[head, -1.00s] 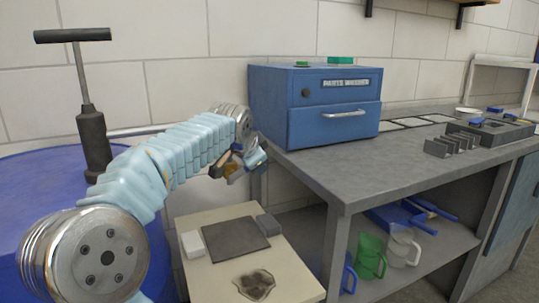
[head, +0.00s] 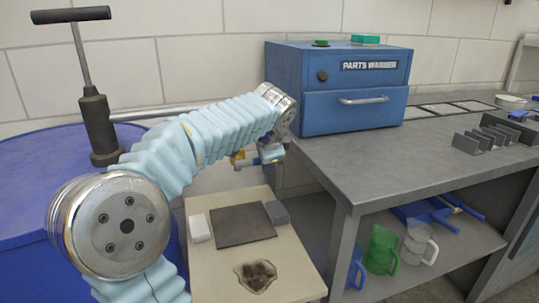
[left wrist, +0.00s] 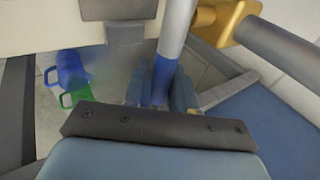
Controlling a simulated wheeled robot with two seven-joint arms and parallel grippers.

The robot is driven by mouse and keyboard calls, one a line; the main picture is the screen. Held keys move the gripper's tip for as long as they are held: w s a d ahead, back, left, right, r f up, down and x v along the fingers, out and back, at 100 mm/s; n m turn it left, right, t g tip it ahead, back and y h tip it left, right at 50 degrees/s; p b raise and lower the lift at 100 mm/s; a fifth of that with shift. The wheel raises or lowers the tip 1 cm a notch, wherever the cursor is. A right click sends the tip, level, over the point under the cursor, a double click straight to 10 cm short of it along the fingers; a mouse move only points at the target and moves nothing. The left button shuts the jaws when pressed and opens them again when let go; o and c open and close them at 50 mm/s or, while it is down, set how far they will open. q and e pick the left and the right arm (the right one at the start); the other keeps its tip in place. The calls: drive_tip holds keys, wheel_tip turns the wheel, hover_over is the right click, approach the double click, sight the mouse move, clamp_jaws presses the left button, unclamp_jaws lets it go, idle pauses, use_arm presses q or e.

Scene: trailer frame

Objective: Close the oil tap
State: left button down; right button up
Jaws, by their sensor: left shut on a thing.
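The oil tap's brass body (head: 238,157) shows in the head view, partly hidden behind my left arm. In the left wrist view the brass body (left wrist: 232,16) sits at the top on a thick grey pipe. A grey lever with a blue end (left wrist: 174,38) runs down the middle of that view. My left gripper (left wrist: 160,90) is shut on the lever's blue end. In the head view the left gripper (head: 270,156) is just right of the brass body, above the small table. My right gripper is in neither view.
A blue drum (head: 40,185) with a hand pump (head: 98,120) stands at the left. A small table (head: 215,270) with a dark pad (head: 243,226) and a stain is below. A blue parts washer (head: 330,85) sits on the grey bench (head: 370,160) at the right. Mugs (head: 382,250) stand on its shelf.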

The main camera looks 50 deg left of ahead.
use_arm(q)
drive_tip(key=shift+f, duration=0.1)
idle(0.4)
drive_tip(key=c, duration=1)
unclamp_jaws()
drive_tip(key=shift+c, duration=0.2)
drive_tip(key=p+v, duration=0.1)
drive_tip(key=v, duration=1.3)
drive_tip(key=shift+w, duration=0.15)
